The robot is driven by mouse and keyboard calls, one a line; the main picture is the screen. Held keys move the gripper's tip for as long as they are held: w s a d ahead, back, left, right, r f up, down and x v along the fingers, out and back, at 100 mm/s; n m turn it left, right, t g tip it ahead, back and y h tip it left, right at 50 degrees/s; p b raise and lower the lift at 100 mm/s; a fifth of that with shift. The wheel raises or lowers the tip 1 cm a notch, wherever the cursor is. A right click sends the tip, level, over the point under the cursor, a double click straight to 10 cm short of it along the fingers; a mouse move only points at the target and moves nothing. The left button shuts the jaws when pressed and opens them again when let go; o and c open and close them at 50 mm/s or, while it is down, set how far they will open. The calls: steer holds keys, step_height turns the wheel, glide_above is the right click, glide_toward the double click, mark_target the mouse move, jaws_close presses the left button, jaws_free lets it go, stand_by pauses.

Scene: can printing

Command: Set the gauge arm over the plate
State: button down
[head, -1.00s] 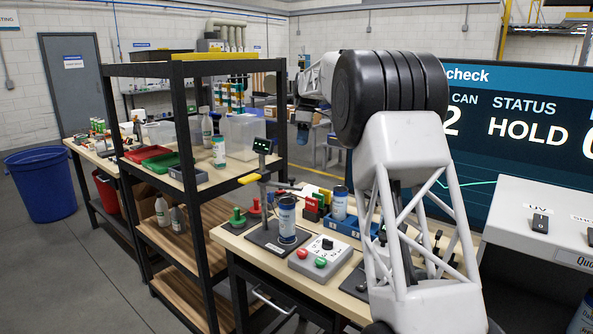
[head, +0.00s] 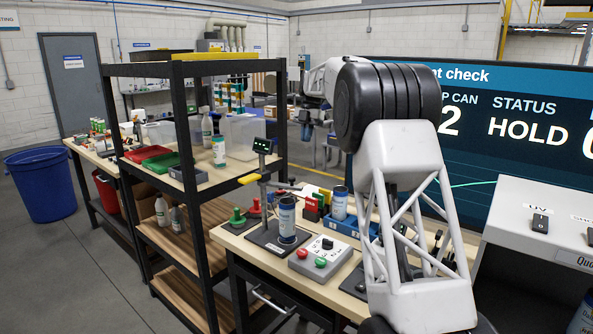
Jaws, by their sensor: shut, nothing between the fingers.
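The gauge stand has a post with a small lit display (head: 262,146). Its yellow-tipped gauge arm (head: 249,179) sticks out to the left of the post, off to the side of the plate. The dark plate (head: 262,238) lies on the bench at the post's foot. A blue-labelled can (head: 287,220) stands upright on it. My gripper (head: 306,132) hangs shut and empty beyond and above the bench, up and to the right of the gauge, touching nothing. Its fingertips are small and hard to make out.
A grey control box (head: 320,258) with red and green buttons sits right of the plate. Green and red knobbed pieces (head: 238,217) stand behind it at left. A black-framed shelf (head: 190,120) stands close on the left. A blue bin (head: 346,226) holds another can.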

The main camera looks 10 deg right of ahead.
mark_target(293, 178)
steer(key=shift+f, duration=0.1)
stand_by(0.4)
steer(key=s+a+f, duration=0.4)
steer(key=s+f, duration=0.1)
steer(key=f, duration=0.5)
steer(key=shift+s, duration=0.35)
stand_by(0.5)
steer(key=shift+s+a+m+t+y, duration=0.2)
steer(key=shift+s+a+m, duration=0.1)
steer(key=shift+s+m, duration=0.5)
steer(key=shift+s+a+m+t+y, duration=0.1)
steer(key=shift+s+a+m+t, duration=0.15)
steer(key=shift+s+m, duration=0.5)
